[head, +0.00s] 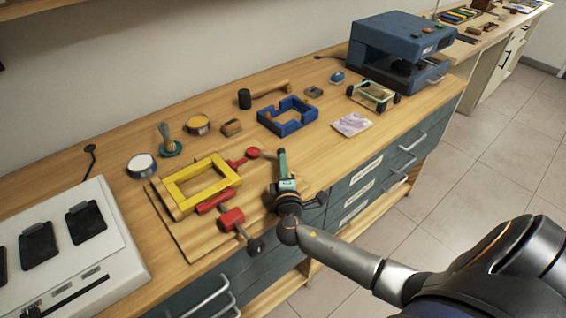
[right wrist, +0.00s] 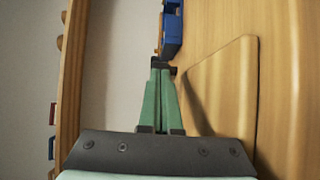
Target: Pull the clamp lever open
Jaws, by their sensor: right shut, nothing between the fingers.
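The yellow frame (head: 184,203) lies on a wooden board (head: 172,228) on the workbench. Red clamp parts stand at its right side: a red block (head: 231,219) with an arm ending in a black knob (head: 256,246), and a red piece with a round end (head: 253,153) behind it. I cannot tell for sure which part is the clamp lever. My right gripper (head: 281,153) is shut and empty, just right of the round red end and apart from the black knob. Its green fingers show together in the right wrist view (right wrist: 160,66). My left gripper is not in view.
A white panel (head: 100,270) is at left, a blue machine (head: 403,50) at back right. Drawers (head: 405,158) line the bench front.

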